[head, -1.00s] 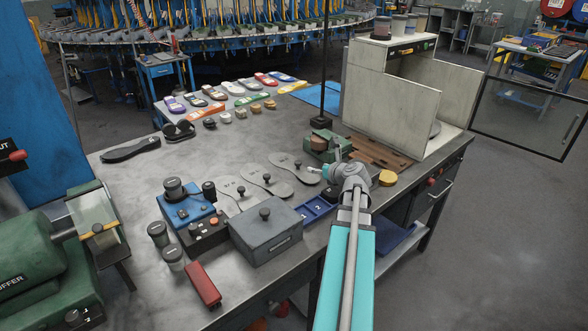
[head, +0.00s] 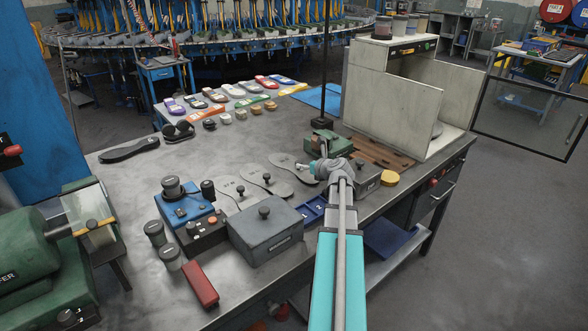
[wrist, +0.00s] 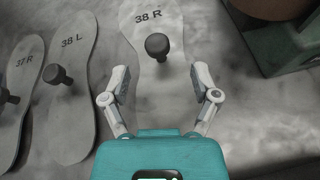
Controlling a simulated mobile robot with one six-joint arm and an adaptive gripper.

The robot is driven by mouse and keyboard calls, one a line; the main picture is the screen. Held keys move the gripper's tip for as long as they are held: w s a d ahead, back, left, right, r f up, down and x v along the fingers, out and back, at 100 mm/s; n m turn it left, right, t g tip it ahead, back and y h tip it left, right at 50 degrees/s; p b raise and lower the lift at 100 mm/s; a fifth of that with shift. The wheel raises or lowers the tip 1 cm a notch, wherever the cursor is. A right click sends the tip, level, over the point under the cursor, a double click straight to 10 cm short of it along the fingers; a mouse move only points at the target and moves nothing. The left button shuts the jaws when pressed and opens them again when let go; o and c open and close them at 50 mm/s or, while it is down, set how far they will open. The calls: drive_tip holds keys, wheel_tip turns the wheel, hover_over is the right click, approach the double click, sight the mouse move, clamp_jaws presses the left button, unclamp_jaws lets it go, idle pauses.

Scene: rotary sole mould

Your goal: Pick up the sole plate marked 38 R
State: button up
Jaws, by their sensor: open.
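The sole plate marked 38 R (wrist: 147,32) lies flat on the bench in the wrist view, with a dark round knob (wrist: 157,45) standing up from it. In the head view this plate (head: 285,163) is the rightmost of the row, partly hidden by my arm. My gripper (wrist: 158,82) is open, its two fingers spread either side of the plate's lower part, just short of the knob in the picture. Nothing is between the fingers. I cannot tell its exact height above the plate.
The plate marked 38 L (wrist: 72,95) and the plate marked 37 R (wrist: 20,62) lie to the left. A green vise-like tool (head: 322,142) stands close by on the right. A grey lidded box (head: 266,232) and blue tray (head: 311,210) stand nearer.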

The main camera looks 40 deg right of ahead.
sight(299, 162)
drive_tip(key=shift+w, duration=0.1)
drive_tip(key=shift+b+x, duration=0.95)
drive_tip(key=shift+x, duration=1.55)
drive_tip(key=shift+a, duration=0.1)
clamp_jaws()
